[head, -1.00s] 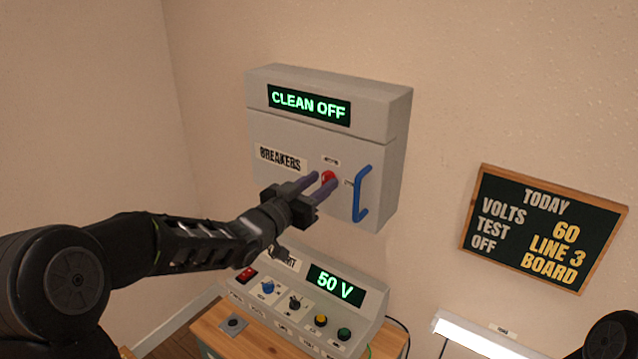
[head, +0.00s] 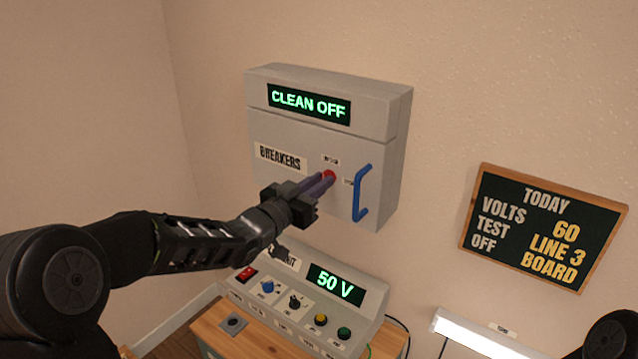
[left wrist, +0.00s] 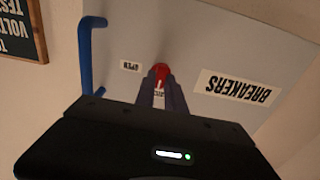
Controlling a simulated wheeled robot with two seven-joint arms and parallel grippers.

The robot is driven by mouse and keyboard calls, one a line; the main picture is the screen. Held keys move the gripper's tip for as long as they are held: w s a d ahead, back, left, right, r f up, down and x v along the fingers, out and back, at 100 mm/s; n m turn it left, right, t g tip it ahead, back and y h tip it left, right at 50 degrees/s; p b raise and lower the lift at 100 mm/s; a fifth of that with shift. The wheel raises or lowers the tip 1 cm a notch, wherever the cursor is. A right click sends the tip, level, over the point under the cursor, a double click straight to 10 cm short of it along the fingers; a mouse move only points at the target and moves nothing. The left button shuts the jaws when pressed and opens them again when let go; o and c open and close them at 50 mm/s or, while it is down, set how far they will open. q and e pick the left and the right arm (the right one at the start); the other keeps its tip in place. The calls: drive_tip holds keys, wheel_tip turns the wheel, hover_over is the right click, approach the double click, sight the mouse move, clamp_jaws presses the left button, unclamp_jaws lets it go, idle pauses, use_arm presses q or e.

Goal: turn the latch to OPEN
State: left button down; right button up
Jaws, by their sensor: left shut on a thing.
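The red latch (head: 330,175) is on the front door of the grey breaker box (head: 270,195). My left gripper (head: 326,180) reaches it from the lower left, with its purple fingers closed on it. In the left wrist view, which is upside down, the red latch (left wrist: 160,76) shows between the fingertips of my left gripper (left wrist: 162,90). A small OPEN label (left wrist: 131,66) is beside the latch there. Another small label lies partly hidden between the fingers. My right gripper is out of view.
A blue handle (head: 361,193) stands out from the door just right of the latch. The box display (head: 308,104) reads CLEAN OFF. Below is a sloped console (head: 372,318) reading 50 V, on a wooden cabinet. A TODAY board (head: 543,228) hangs at right.

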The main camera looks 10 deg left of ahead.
use_arm(q)
drive_tip(key=shift+f, duration=0.1)
drive_tip(key=shift+s+d+f+m+b, duration=0.1)
drive_tip(key=shift+m+b, duration=4.1)
drive_tip(key=shift+m, duration=0.25)
drive_tip(key=shift+d+f+m+b, duration=0.1)
drive_tip(key=shift+m+b, duration=4.1)
drive_tip(key=shift+m, duration=0.25)
drive_tip(key=shift+r, duration=0.1)
drive_tip(key=c, duration=1.4)
unclamp_jaws()
